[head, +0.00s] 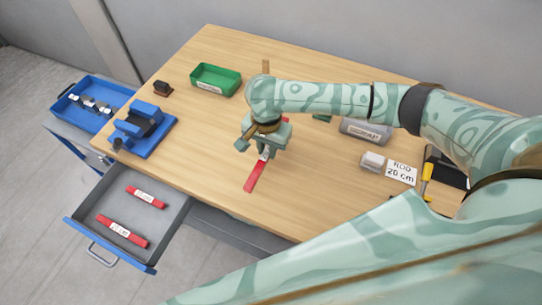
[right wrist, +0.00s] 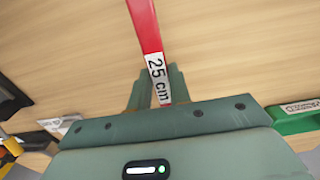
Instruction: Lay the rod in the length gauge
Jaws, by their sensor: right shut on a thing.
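My right gripper (head: 262,145) is shut on a red rod (head: 254,178) above the middle of the wooden table. In the right wrist view the rod (right wrist: 147,25) points away from the fingers, and its white label reads "25 cm". In the head view, a short red piece behind the gripper may be its other end. I cannot tell whether the rod touches the table. I cannot clearly identify the length gauge; my arm hides part of the table. Two more red rods, one nearer (head: 122,231) and one farther (head: 146,197), lie in the open drawer (head: 172,222). My left gripper is not in view.
A card (head: 401,172) reads "ROD 20 cm", beside a pale block (head: 372,161). A blue fixture (head: 143,130), a dark block (head: 162,88), a green bin (head: 215,78) and a grey bin (head: 365,130) stand around. A wooden upright (head: 265,67) shows behind my arm. The front middle is clear.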

